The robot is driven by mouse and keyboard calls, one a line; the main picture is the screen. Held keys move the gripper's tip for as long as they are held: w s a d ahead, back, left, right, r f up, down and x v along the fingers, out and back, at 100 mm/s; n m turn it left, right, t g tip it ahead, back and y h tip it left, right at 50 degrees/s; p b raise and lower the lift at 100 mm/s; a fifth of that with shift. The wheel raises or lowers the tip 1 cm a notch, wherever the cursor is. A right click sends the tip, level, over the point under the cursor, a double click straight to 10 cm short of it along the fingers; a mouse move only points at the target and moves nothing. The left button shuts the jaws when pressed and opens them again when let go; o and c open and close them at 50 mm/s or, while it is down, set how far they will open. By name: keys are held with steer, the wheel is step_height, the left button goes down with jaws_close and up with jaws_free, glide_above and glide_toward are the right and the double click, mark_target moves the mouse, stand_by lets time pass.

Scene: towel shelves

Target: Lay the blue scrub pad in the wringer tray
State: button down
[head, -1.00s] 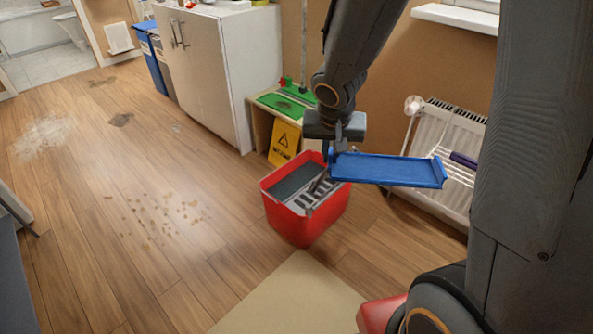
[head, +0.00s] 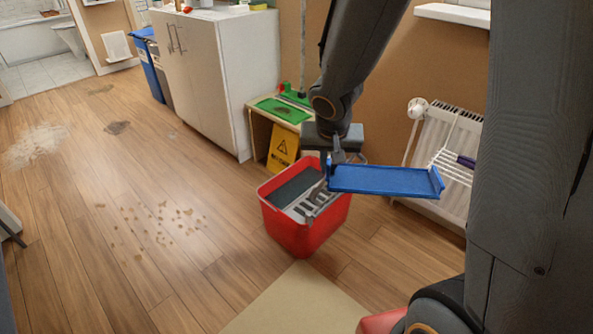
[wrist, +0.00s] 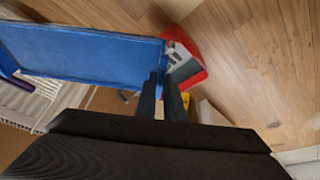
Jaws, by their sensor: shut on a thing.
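The blue scrub pad (head: 385,181) is a flat blue slab with raised ends. My gripper (head: 333,168) is shut on its left end, and the pad sticks out level to the right. In the wrist view the pad (wrist: 80,50) fills the upper left, with the gripper fingers (wrist: 163,85) at its edge. The wringer tray (head: 313,205) is grey and slotted, in the top of a red bucket (head: 300,237). The gripper is above the bucket's right back part, and most of the pad reaches beyond the bucket's right side.
A white radiator (head: 440,150) with a wire rack holding a purple item stands to the right. A yellow warning sign (head: 283,148) leans on a low wooden stand with a green top (head: 282,110) behind the bucket. A beige mat (head: 295,305) lies in front.

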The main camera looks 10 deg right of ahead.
steer(key=w+d+f+n+y, duration=0.1)
steer(key=d+f+n, duration=0.15)
steer(key=f, duration=0.45)
steer(key=w+d+f+n, duration=0.1)
steer(key=w+d+f, duration=0.1)
steer(key=d+f, duration=0.3)
steer(key=a+f, duration=0.1)
steer(key=a, duration=0.7)
steer(key=s+r+p, duration=0.3)
steer(key=r+p, duration=0.1)
steer(key=p, duration=0.1)
steer(key=s+r+p, duration=0.3)
steer(key=r+p, duration=0.1)
steer(key=p, duration=0.2)
steer(key=s+r+p, duration=0.4)
steer(key=r+p, duration=0.1)
steer(key=p, duration=0.1)
steer(key=shift+s+d, duration=0.1)
steer(key=shift+d, duration=0.15)
steer(key=shift+s+r+p, duration=0.4)
steer(key=shift+r+p, duration=0.05)
steer(key=shift+p, duration=0.1)
steer(key=shift+s, duration=0.1)
